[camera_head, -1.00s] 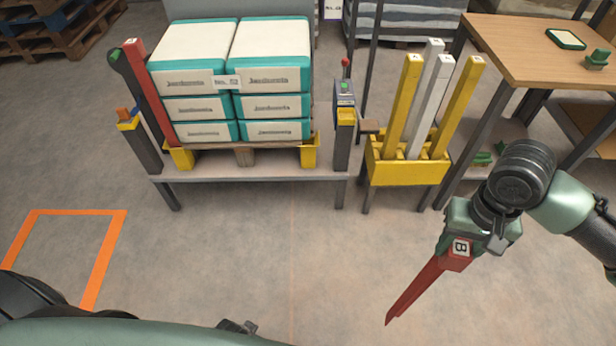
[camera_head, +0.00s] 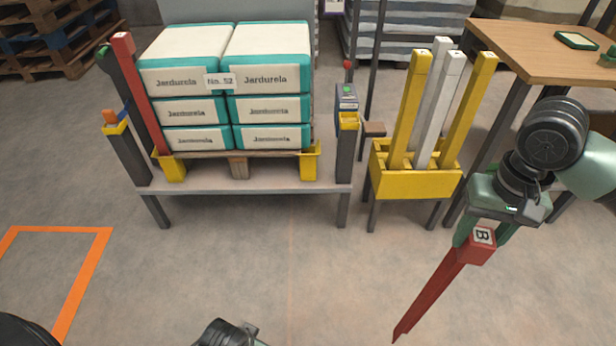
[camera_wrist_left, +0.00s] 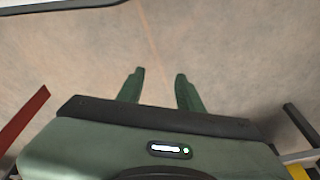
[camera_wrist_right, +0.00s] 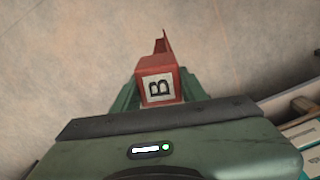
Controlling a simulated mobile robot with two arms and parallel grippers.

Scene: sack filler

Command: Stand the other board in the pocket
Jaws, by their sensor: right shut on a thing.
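My right gripper (camera_head: 484,232) is shut on the top end of a red board (camera_head: 437,288) marked B. The board hangs tilted, its lower end towards the lower left, over open floor in front of the yellow rack. It also shows in the right wrist view (camera_wrist_right: 160,84). The other red board (camera_head: 141,95) stands, leaning slightly, in the yellow pocket (camera_head: 174,167) at the stand's left front. The yellow pocket (camera_head: 310,161) at the right front holds no board. My left gripper (camera_wrist_left: 160,78) is open and empty over bare floor; its fingers are not clear in the head view.
White and teal sacks (camera_head: 273,75) are stacked on a pallet on the grey stand (camera_head: 255,187). A grey post (camera_head: 345,155) with a button box stands right of the right pocket. The yellow rack (camera_head: 415,184) holds several yellow and white boards.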

